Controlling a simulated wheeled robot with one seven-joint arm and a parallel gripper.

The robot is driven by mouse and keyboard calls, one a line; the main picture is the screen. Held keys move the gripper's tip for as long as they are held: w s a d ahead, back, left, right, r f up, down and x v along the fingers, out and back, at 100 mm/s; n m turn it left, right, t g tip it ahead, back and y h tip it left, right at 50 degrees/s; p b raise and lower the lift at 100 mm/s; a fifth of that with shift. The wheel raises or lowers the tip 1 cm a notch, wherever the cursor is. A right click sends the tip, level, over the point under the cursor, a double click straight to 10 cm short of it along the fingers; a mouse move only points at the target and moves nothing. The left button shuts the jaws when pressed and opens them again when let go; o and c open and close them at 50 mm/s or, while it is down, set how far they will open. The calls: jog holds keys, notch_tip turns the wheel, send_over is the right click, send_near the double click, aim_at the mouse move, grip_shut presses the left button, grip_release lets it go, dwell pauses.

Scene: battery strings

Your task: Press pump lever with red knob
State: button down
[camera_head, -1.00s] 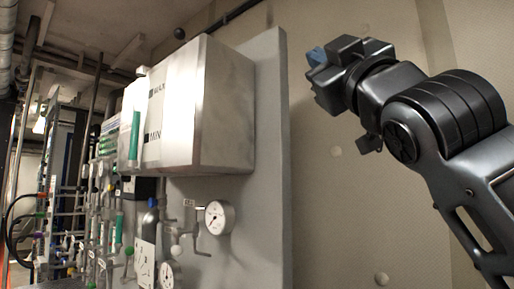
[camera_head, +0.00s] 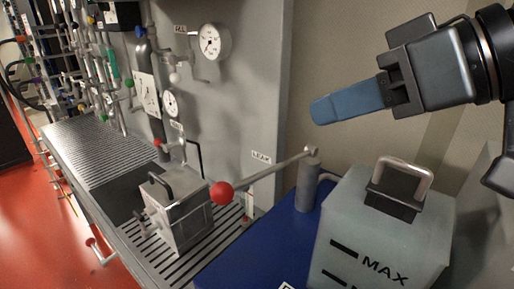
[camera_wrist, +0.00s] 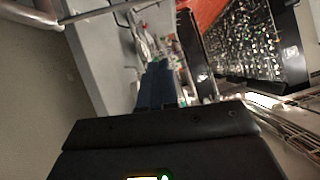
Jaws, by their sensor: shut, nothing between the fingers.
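The pump lever (camera_head: 268,171) is a grey rod in the head view. It slopes down to the left from a pivot on a grey post (camera_head: 309,187) and ends in a red knob (camera_head: 221,193). My gripper (camera_head: 318,111) is shut and empty, with its blue fingers pointing left, above and to the right of the knob, apart from the lever. In the wrist view the blue fingers (camera_wrist: 157,85) point away over a blurred background. A grey rod crosses the top left of that view; I cannot tell whether it is the lever.
A translucent tank (camera_head: 340,225) marked MAX stands right of the post, on a blue surface (camera_head: 262,245). A metal box (camera_head: 182,222) with a black handle sits on the slatted bench left of the knob. Gauges (camera_head: 210,41) and pipes line the wall behind.

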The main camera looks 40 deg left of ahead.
jog(key=shift+s+d+f+g, duration=0.4)
jog(key=shift+s+f, duration=0.05)
jog(key=shift+s, duration=0.15)
jog(key=s+a+f+b, duration=0.1)
jog(key=a+f+b, duration=0.4)
jog(key=a+f, duration=0.4)
jog(key=shift+f+b, duration=0.15)
jog(key=shift+b, duration=0.25)
jog(key=shift+s+a, duration=0.1)
jog(key=shift+f, duration=0.1)
